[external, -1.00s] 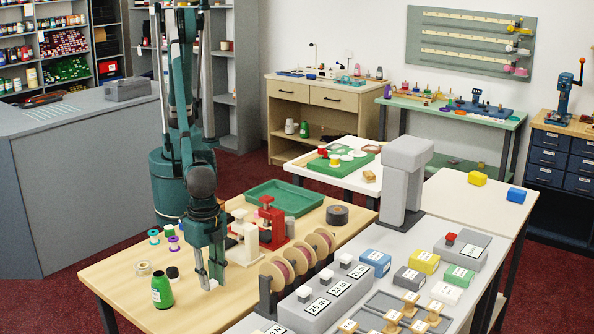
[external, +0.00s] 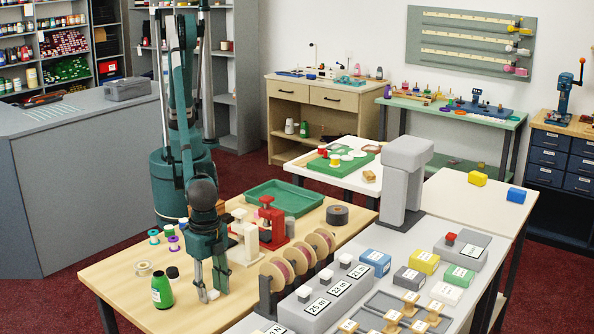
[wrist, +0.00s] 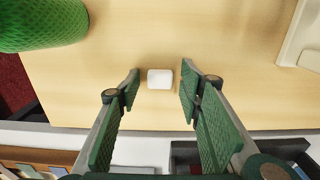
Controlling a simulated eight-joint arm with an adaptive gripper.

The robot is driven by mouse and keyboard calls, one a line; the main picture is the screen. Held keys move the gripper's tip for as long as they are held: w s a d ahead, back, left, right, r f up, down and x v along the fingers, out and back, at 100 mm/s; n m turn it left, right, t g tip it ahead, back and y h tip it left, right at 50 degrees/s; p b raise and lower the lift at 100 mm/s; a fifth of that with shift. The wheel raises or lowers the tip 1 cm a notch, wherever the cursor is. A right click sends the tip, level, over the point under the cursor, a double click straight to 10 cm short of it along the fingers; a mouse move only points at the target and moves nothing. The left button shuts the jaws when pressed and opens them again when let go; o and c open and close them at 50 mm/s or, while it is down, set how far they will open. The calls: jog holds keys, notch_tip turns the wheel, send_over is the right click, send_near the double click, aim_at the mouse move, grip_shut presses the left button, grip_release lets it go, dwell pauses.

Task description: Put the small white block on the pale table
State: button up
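The small white block (wrist: 160,79) lies on the light wood table (external: 125,275). In the wrist view it sits between the two fingertips, with a gap on each side. My gripper (wrist: 157,82) is open and empty, pointing down. In the external view my gripper (external: 212,290) is low over the wood table's front part, with the block (external: 213,295) just visible between the fingers. A pale, cream-white table (external: 455,195) stands at the right with a yellow block (external: 477,178) and a blue block (external: 516,194) on it.
A green bottle (external: 162,291) stands left of my gripper. A cream press (external: 245,242), a red press (external: 268,220) and a reel rack (external: 265,295) stand to its right. A grey column (external: 402,180) rises before the pale table. Another white table (external: 309,157) holds a green board.

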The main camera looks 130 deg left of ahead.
aim_at(214, 291)
jog(key=shift+r, duration=0.15)
notch_tip(214, 291, up, 12)
jog(key=p, duration=0.1)
dwell(0.9)
dwell(0.5)
jog(key=s+a+r+t, duration=0.1)
jog(key=s+a+r, duration=0.2)
jog(key=a+r, duration=0.55)
jog(key=s+a+r+t+h, duration=0.1)
jog(key=s+a+r, duration=0.4)
jog(key=a, duration=0.7)
jog(key=s+a+r+t, duration=0.1)
jog(key=s+a+r, duration=0.1)
jog(key=a+r, duration=0.8)
jog(key=s+a+f+t, duration=0.1)
jog(key=s+a+t, duration=0.1)
jog(key=s+a, duration=0.9)
jog(key=s+a+f+t+y, duration=0.1)
jog(key=s+a+f+t, duration=0.1)
jog(key=s+a, duration=0.9)
jog(key=s, duration=0.2)
jog(key=shift+s+a, duration=0.25)
jog(key=shift+s, duration=0.1)
